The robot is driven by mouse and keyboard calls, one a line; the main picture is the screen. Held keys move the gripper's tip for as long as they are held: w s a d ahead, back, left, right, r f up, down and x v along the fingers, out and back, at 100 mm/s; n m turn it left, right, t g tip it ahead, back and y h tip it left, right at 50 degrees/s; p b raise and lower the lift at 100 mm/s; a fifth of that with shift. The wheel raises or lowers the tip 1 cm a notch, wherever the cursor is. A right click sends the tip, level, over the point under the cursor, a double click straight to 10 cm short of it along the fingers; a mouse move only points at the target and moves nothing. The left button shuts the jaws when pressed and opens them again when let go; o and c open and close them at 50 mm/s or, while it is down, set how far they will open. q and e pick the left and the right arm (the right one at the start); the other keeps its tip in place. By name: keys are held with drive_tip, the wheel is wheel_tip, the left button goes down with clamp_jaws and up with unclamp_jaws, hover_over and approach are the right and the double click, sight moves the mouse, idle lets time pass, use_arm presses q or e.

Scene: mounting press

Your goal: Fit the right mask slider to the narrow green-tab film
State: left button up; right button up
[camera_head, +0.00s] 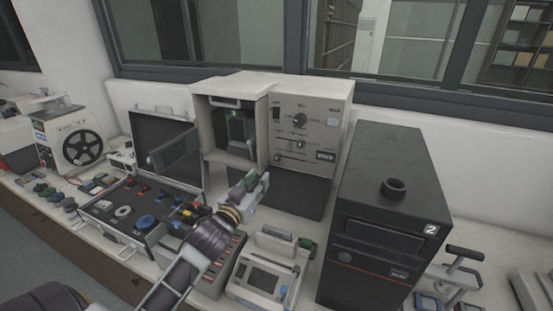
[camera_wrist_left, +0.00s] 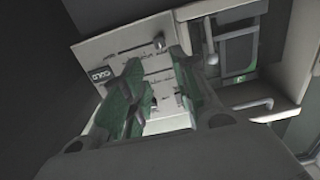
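My left gripper (camera_head: 250,186) is in front of the lower part of the pale press cabinet (camera_head: 318,115). In the left wrist view its green-padded fingers (camera_wrist_left: 160,98) stand apart, with the cabinet's panel between them and nothing seen held. A small green mark (camera_head: 234,113) shows in the cabinet's open bay, but I cannot tell if it is a film tab. A low pale device (camera_head: 264,278) with a dark window and a green part (camera_head: 306,243) sits on the bench. I cannot pick out the mask slider or the film for sure. My right gripper is out of view.
A tall black unit (camera_head: 385,220) marked 2, with a black ring (camera_head: 394,188) on top, stands right of the cabinet. An open case (camera_head: 120,238) of small parts lies left. A reel machine (camera_head: 68,143) stands at far left. The bench is crowded.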

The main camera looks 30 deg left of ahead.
use_arm(q)
drive_tip(key=shift+w, duration=0.15)
drive_tip(key=p, duration=0.1)
approach(276, 158)
drive_tip(key=shift+w+a+p, duration=0.2)
drive_tip(key=shift+w+p, duration=0.65)
drive_tip(key=shift+w, duration=3.65)
clamp_jaws()
